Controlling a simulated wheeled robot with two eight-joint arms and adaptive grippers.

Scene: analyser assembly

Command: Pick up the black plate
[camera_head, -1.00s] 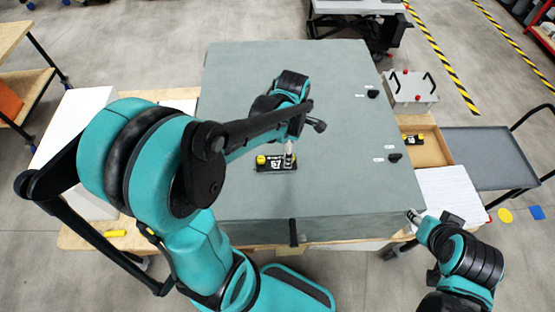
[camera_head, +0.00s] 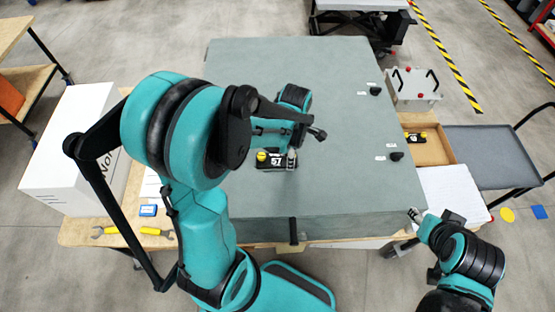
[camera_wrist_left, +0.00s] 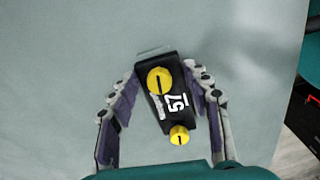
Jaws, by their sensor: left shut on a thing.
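The black plate (camera_head: 271,163) with a white "57" mark and yellow knobs is over the grey top, near the front middle in the head view. My left gripper (camera_head: 290,158) points down at its right part. In the left wrist view the black plate (camera_wrist_left: 172,100) is between the two fingers of my left gripper (camera_wrist_left: 163,78), which is shut on it. Whether the plate touches the grey top or is just above it, I cannot tell. My right gripper (camera_head: 432,220) is at the lower right, away from the plate; its finger gap is unclear.
The large grey case (camera_head: 335,90) has black knobs on its right side. A white box (camera_head: 70,150) and yellow-handled tools (camera_head: 150,231) are at left. The case's far area is clear.

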